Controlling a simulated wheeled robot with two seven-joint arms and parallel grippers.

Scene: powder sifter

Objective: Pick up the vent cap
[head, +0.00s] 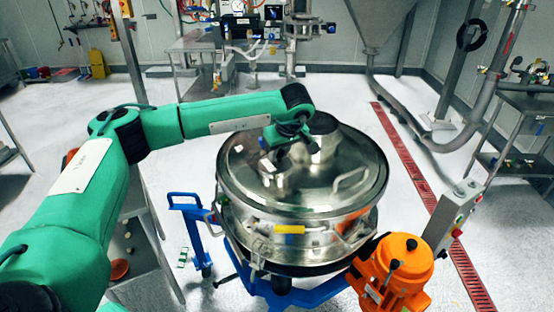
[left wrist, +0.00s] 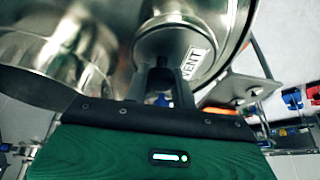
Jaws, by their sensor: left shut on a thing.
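The vent cap is a shiny metal cylinder (left wrist: 172,42) with a white label reading VENT, at the upper middle of the left wrist view. My left gripper (left wrist: 162,86) is shut on it, with its two dark fingers against its near side. In the head view my left gripper (head: 283,158) reaches down over the left part of the round steel sifter lid (head: 345,202). There the arm and gripper hide part of the cap. I cannot tell whether the cap is seated or raised. My right gripper is not in view.
A taller metal outlet (head: 323,135) rises from the lid close right of my gripper. A lid handle (head: 350,182) stands to the right. The sifter sits on a blue wheeled frame (head: 310,288) with an orange motor (head: 397,268) at front right. The floor around is mostly clear.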

